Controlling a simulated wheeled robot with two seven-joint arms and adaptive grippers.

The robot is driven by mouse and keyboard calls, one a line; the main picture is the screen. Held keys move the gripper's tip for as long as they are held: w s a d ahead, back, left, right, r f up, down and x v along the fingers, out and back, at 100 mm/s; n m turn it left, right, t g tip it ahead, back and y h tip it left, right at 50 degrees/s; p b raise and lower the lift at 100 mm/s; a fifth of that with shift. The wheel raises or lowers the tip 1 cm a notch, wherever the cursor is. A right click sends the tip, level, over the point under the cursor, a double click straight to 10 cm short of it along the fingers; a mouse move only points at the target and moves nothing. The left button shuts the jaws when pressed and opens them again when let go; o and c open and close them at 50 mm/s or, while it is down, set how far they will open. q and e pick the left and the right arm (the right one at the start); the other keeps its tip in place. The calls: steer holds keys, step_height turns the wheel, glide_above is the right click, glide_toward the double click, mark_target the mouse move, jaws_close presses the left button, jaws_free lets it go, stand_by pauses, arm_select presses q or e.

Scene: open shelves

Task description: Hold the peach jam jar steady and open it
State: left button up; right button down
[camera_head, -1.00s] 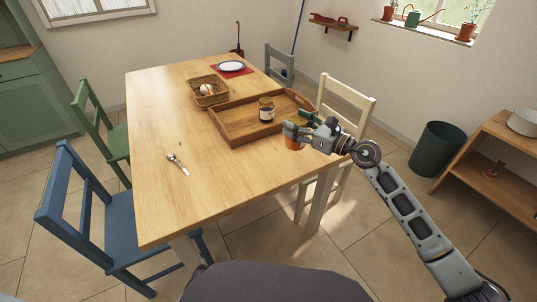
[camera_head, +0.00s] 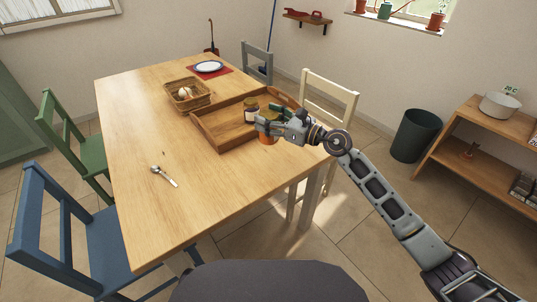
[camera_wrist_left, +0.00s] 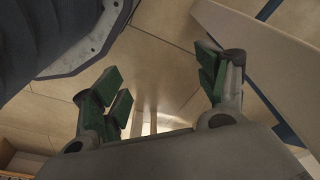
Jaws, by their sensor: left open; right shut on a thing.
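The peach jam jar (camera_head: 268,137), with an orange body, is in my right gripper (camera_head: 270,124), at the near right side of the wooden tray in the head view. The right gripper is shut on it and covers its upper part. I cannot tell whether the jar touches the table or the tray. My left gripper (camera_wrist_left: 165,88) shows only in the left wrist view. Its green-padded fingers are apart with nothing between them, above the tiled floor.
A dark labelled jar (camera_head: 251,114) stands in the wooden tray (camera_head: 222,128), close to my right gripper. A basket (camera_head: 205,100), a plate (camera_head: 209,66) and a spoon (camera_head: 164,176) are on the table (camera_head: 150,120). The table's near left is mostly clear; chairs surround it.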

mark_target(269, 142)
steer(key=shift+f+b, duration=0.5)
steer(key=shift+f, duration=0.75)
arm_select(q)
steer(key=shift+w+d+r+b, duration=0.1)
steer(key=shift+d+r+b, duration=0.1)
steer(key=shift+r, duration=0.6)
steer(key=shift+w+d+r+b, duration=0.1)
steer(key=shift+d+r+b, duration=0.1)
steer(key=shift+r, duration=0.65)
steer(key=shift+d+r+b, duration=0.1)
steer(key=shift+r+b, duration=0.1)
steer(key=shift+r, duration=0.6)
arm_select(e)
steer(key=shift+f, duration=1.7)
steer(key=shift+f, duration=0.25)
step_height(269, 142, down, 2)
steer(key=shift+f+b, duration=0.25)
steer(key=shift+b, duration=0.35)
steer(key=shift+f, duration=0.4)
arm_select(q)
steer(key=shift+d+r+h, duration=0.2)
steer(key=shift+r+h, duration=0.1)
steer(key=shift+r, duration=0.45)
arm_select(e)
steer(key=shift+f, duration=0.1)
